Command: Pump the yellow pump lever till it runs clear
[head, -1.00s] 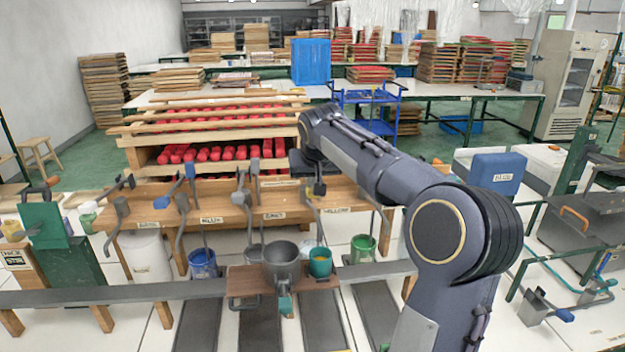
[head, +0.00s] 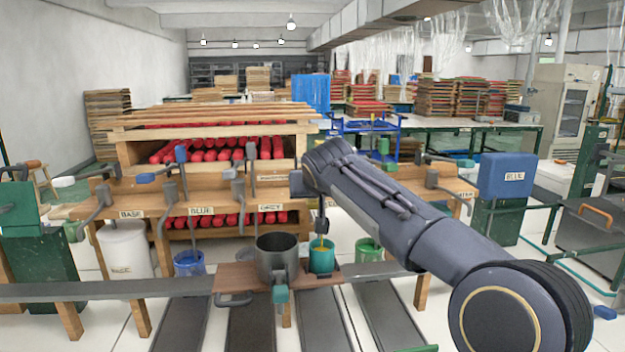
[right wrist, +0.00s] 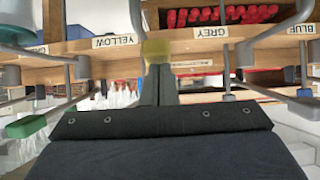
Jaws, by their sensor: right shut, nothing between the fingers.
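My right arm reaches in from the lower right across the middle of the head view and hides the yellow station's label and most of its lever. In the right wrist view my right gripper (right wrist: 160,78) is shut and empty. Its fingertips are at a yellow block (right wrist: 156,48), apparently the lever's handle; whether they touch cannot be told. The YELLOW label (right wrist: 115,41) is just left of it. In the head view a dark spout (head: 322,222) hangs above a teal cup (head: 321,261), with a yellow streak between them. My left gripper is out of view.
A grey pot (head: 277,262) stands on a brown board (head: 232,278) left of the teal cup. A blue bucket (head: 189,264), a white bucket (head: 126,255) and a green bucket (head: 368,252) stand by the wooden pump bench (head: 150,203). Other levers stand close along it.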

